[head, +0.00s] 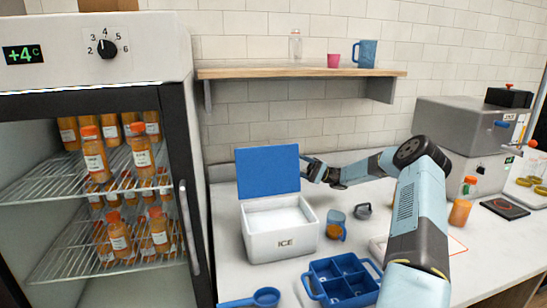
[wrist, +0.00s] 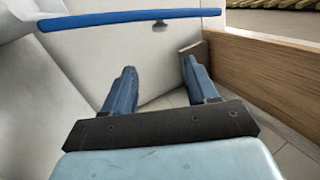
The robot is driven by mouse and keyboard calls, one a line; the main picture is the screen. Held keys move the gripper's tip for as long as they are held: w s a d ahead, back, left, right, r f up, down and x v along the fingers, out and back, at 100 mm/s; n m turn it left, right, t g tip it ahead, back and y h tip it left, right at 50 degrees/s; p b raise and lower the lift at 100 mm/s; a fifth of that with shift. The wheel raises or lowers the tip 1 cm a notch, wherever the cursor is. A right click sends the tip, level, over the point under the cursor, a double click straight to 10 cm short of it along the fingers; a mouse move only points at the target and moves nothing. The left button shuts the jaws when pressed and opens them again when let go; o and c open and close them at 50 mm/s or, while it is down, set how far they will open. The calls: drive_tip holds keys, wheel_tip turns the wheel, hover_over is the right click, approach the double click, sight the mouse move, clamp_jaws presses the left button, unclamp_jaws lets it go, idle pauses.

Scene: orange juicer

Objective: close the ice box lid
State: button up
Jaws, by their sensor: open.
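A blue strip (wrist: 130,19), apparently the lid seen edge-on, crosses beyond the fingertips.
A wooden shelf (head: 300,72) hangs on the wall above the lid. A blue cup with orange contents (head: 336,226), a grey lidded piece (head: 363,211) and a blue divided tray (head: 341,281) stand right of the box. The fridge (head: 180,150) is at left.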

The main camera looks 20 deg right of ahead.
sight(271, 156)
drive_tip(key=shift+n, duration=0.5)
drive_tip(key=x, duration=1.3)
drive_tip(key=shift+s+a+r, duration=0.15)
drive_tip(key=shift+s+r, duration=0.05)
drive_tip(key=shift+s, duration=0.2)
drive_tip(key=shift+c, duration=0.2)
drive_tip(key=shift+f, duration=0.1)
clamp_jaws()
